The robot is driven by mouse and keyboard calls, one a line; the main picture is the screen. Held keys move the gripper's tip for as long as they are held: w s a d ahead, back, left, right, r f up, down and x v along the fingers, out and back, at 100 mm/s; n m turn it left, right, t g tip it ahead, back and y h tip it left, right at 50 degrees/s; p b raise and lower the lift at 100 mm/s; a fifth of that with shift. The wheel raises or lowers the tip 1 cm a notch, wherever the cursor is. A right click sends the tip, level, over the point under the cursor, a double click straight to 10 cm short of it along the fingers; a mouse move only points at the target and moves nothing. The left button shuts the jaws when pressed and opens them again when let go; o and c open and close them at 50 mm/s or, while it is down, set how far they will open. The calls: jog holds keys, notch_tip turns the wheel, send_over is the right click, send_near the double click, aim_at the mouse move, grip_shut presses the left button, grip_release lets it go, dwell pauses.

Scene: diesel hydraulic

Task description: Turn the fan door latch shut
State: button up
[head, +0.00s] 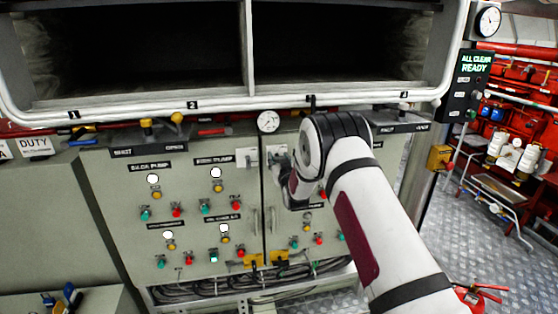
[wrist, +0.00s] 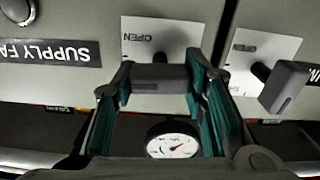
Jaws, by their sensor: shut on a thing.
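The fan door latch is a dark grey bar handle (wrist: 158,78) on a pale plate (wrist: 160,35) marked OPEN, upside down in the wrist view. The handle lies crosswise, level in that view. My gripper (wrist: 158,84) is shut on it, with one finger at each end of the bar. The SUPPLY FA... label (wrist: 45,52) is beside the plate. In the head view, my gripper (head: 280,163) is at the latch plate right of the door seam, and my wrist hides most of the handle.
A second latch (wrist: 285,85) on its own plate sits close by, across the panel seam; its plate (head: 247,156) also shows in the head view. A round gauge (head: 268,121) is just above the latches. Buttons and lamps cover the cabinet, under an open duct ledge (head: 220,103).

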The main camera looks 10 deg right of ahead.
jog(key=n+b, duration=0.1)
jog(key=n, duration=0.4)
jog(key=shift+a, duration=0.2)
jog(key=n, duration=0.3)
jog(key=shift+n, duration=0.3)
jog(key=n+b, duration=0.1)
jog(key=n, duration=0.3)
jog(key=shift+f, duration=0.15)
jog(key=shift+n, duration=2.1)
jog(key=o, duration=1.2)
